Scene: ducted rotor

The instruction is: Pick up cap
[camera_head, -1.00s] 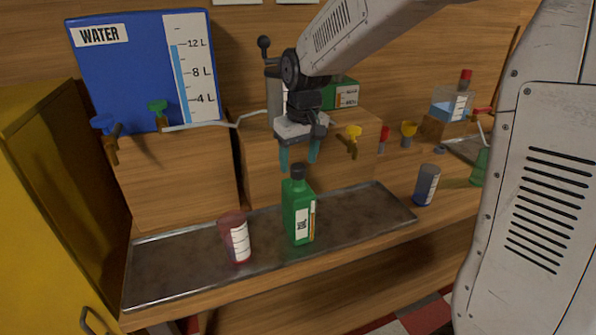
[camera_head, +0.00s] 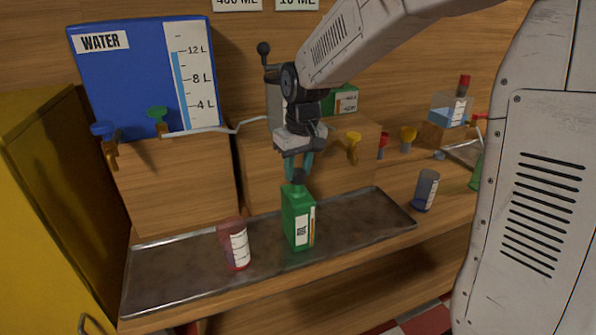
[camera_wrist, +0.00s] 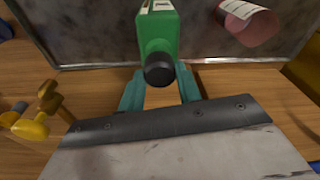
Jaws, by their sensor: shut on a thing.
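The black cap (camera_head: 299,176) sits on top of the green bottle (camera_head: 299,217), which stands upright on the metal tray (camera_head: 358,214). My gripper (camera_head: 299,166), with teal fingers pointing down, is shut on the cap. In the wrist view the dark cap (camera_wrist: 159,70) lies between the teal fingertips of my gripper (camera_wrist: 160,84), with the green bottle (camera_wrist: 157,30) beyond it. The cap still appears to be on the bottle's neck. The fingers hide part of the cap in the head view.
A red cup (camera_head: 235,245) stands on the tray left of the bottle. A dark blue cup (camera_head: 426,190) stands right of the tray. A blue water tank (camera_head: 140,75) and coloured valves (camera_head: 353,146) are behind. The tray's right part is clear.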

